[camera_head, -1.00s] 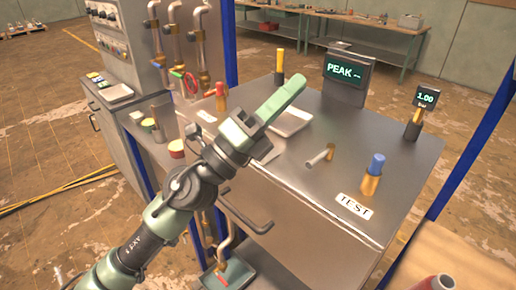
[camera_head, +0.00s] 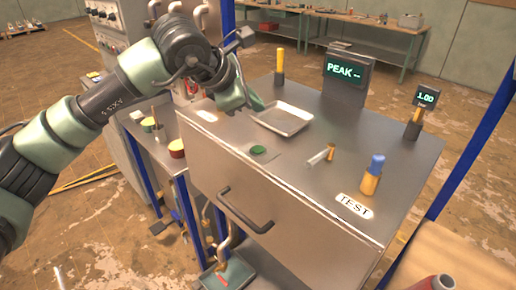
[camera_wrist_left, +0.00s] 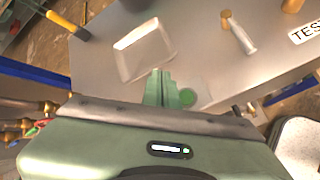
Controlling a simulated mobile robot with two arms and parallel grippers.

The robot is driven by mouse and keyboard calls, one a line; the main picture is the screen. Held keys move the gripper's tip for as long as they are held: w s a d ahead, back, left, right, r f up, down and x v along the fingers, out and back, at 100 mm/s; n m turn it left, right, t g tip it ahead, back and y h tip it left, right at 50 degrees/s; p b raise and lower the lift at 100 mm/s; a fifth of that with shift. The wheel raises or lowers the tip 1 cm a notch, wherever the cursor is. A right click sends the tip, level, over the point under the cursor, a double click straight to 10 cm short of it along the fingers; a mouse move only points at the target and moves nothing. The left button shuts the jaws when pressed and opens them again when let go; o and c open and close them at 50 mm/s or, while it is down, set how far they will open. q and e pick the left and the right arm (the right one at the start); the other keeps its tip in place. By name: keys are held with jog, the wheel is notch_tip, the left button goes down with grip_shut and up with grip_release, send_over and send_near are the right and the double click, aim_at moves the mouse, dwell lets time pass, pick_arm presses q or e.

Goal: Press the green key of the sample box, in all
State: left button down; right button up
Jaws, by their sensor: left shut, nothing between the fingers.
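The green key (camera_head: 258,151) is a small round green disc on the top of the steel box (camera_head: 228,150), near its front left edge. My left gripper (camera_head: 258,104) is shut and empty, its fingertips pointing down behind the key, beside the shallow metal tray (camera_head: 300,127). In the left wrist view the shut green fingers (camera_wrist_left: 160,78) show just left of the green key (camera_wrist_left: 187,97). The fingers look apart from the key. Their height above the top is hard to tell. My right gripper is not in view.
A yellow-topped post (camera_head: 280,65) and the PEAK display (camera_head: 347,68) stand at the back. A handle (camera_head: 245,210) juts from the front.

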aim_at(255, 151)
pick_arm(q)
jog(key=shift+f, duration=0.15)
notch_tip(255, 151, down, 8)
jog(key=b, duration=0.4)
jog(key=shift+f+b, duration=0.3)
jog(key=shift+b, duration=0.05)
dwell(2.0)
jog(key=shift+f+b, duration=0.4)
jog(key=shift+b, duration=0.35)
jog(key=shift+f+b, duration=0.45)
jog(key=shift+b, duration=0.15)
dwell(0.5)
jog(key=shift+r, duration=0.85)
